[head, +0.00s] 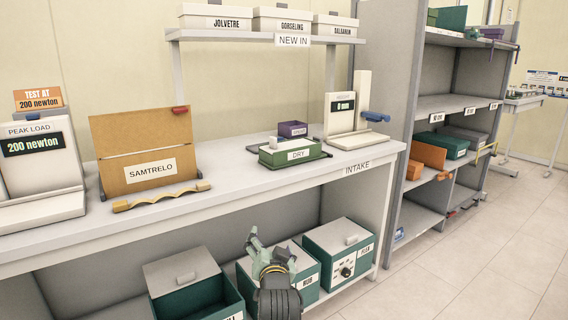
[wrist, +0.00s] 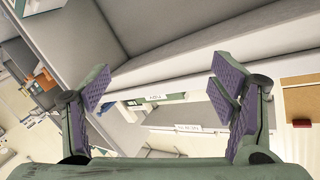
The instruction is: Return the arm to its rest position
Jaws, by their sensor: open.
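My gripper (head: 268,248) is in the lower middle of the head view, in front of the bench and its lower shelf. In the wrist view my gripper (wrist: 165,88) shows its two purple-padded fingers spread wide apart, with nothing held between them. The wrist view is tilted and shows the pale bench edge and shelf behind the fingers. The gripper covers part of a teal box marked RUB (head: 306,282) in the head view.
The bench (head: 245,188) holds a SAMTRELO box (head: 140,130), a DRY tray (head: 296,156), a peak-load gauge (head: 42,160) and a height gauge (head: 345,115). Teal boxes, one open (head: 195,298) and one marked FLEX (head: 338,250), stand below. A grey rack (head: 450,104) stands right; the floor (head: 470,260) there is clear.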

